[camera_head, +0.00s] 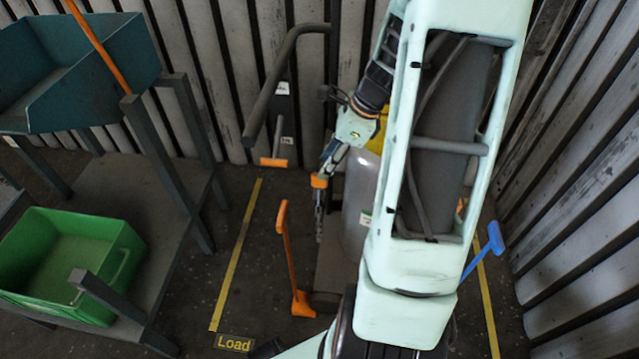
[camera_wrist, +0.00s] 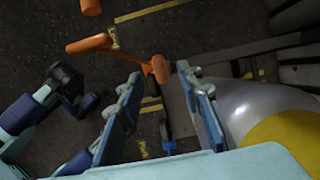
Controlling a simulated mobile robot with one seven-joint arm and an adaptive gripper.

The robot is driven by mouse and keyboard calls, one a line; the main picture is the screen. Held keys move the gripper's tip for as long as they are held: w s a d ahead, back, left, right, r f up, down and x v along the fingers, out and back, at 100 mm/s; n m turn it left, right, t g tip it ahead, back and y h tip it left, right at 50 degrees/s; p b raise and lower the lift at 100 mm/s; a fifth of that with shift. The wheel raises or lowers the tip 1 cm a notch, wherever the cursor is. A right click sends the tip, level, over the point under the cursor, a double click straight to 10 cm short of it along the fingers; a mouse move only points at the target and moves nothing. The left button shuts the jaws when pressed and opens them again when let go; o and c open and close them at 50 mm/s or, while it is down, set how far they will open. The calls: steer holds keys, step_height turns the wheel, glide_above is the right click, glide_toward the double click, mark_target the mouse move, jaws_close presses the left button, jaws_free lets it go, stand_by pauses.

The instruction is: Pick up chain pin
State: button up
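I cannot tell for certain which thing is the chain pin. In the wrist view, a small orange block (camera_wrist: 158,68) shows between my spread fingertips. There are visible gaps on both sides of it. My gripper (camera_wrist: 159,74) is open. In the head view, my gripper (camera_head: 324,172) points down near a small orange piece (camera_head: 319,182) with a thin grey length below it. Whether they touch is unclear. An orange bar with a wide foot (camera_head: 290,260) stands to the left. An orange hammer-like shape (camera_wrist: 90,43) also shows in the wrist view.
A grey cylinder with a yellow top (camera_head: 358,195) stands close to the right of my gripper, partly hidden by my arm. A blue T-shaped handle (camera_head: 494,238) is farther right. A green bin (camera_head: 75,255) and a teal bin (camera_head: 80,75) are left.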

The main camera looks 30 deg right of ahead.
mark_target(317, 184)
steer(key=b+x, duration=0.2)
steer(key=x, duration=0.3)
steer(key=shift+a+f, duration=0.1)
steer(key=shift+f, duration=0.05)
steer(key=shift+c, duration=0.3)
jaws_close()
